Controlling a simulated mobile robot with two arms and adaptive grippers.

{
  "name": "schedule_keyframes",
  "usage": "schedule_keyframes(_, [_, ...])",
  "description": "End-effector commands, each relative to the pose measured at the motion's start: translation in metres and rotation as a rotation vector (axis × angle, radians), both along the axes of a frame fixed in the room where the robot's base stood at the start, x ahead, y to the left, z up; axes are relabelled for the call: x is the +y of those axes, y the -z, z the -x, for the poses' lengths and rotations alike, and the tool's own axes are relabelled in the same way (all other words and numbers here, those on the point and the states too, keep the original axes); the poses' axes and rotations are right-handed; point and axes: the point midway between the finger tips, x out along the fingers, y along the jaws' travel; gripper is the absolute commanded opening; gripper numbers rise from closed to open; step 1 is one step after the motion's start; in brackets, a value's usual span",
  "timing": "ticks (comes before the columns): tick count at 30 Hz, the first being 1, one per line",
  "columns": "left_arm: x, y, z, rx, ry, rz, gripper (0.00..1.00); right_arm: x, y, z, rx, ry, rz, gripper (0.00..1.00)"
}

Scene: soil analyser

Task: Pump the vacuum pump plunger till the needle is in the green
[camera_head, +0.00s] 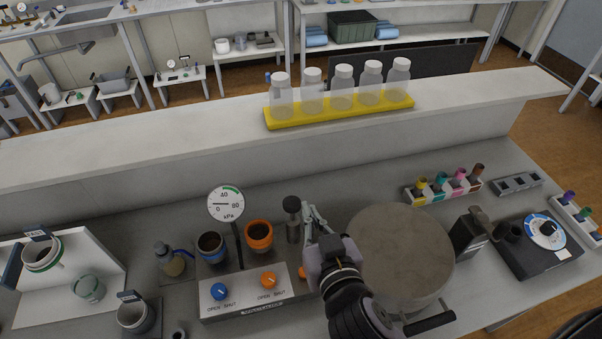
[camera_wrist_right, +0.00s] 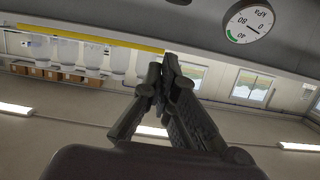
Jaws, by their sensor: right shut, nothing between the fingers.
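The vacuum pump plunger has a black knob (camera_head: 292,205) on top of a dark grey cylinder (camera_head: 293,232), behind the control panel's right end. The round kPa gauge (camera_head: 226,204) stands left of it on a post; its needle points left, near the 0 end, away from the green arc at upper right. The gauge also shows upside down in the right wrist view (camera_wrist_right: 249,20). My right gripper (camera_head: 308,212) is just right of the knob, its fingers shut and empty; they also show in the right wrist view (camera_wrist_right: 165,70). Whether they touch the knob is unclear. My left gripper is not in view.
A large grey round block (camera_head: 405,250) stands right of my arm. A yellow bottle rack (camera_head: 340,111) sits on the ledge behind.

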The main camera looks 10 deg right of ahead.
Motion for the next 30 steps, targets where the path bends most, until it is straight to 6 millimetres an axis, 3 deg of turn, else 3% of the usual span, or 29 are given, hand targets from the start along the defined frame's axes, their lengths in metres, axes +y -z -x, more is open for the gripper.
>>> schedule_keyframes(4, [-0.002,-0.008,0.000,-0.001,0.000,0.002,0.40,0.001,-0.004,0.006,0.009,0.021,0.009,0.00])
schedule_keyframes(12, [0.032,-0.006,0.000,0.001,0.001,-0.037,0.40,0.000,-0.003,0.006,0.007,0.022,0.011,0.00])
schedule_keyframes(17, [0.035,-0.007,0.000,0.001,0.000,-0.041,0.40,0.001,-0.002,0.001,0.006,0.021,0.011,0.00])
schedule_keyframes(23, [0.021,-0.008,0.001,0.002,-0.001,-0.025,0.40,0.000,0.004,-0.028,0.003,0.021,0.014,0.00])
schedule_keyframes(30, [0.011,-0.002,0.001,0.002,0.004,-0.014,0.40,0.000,0.018,-0.079,0.003,0.021,0.014,0.00])
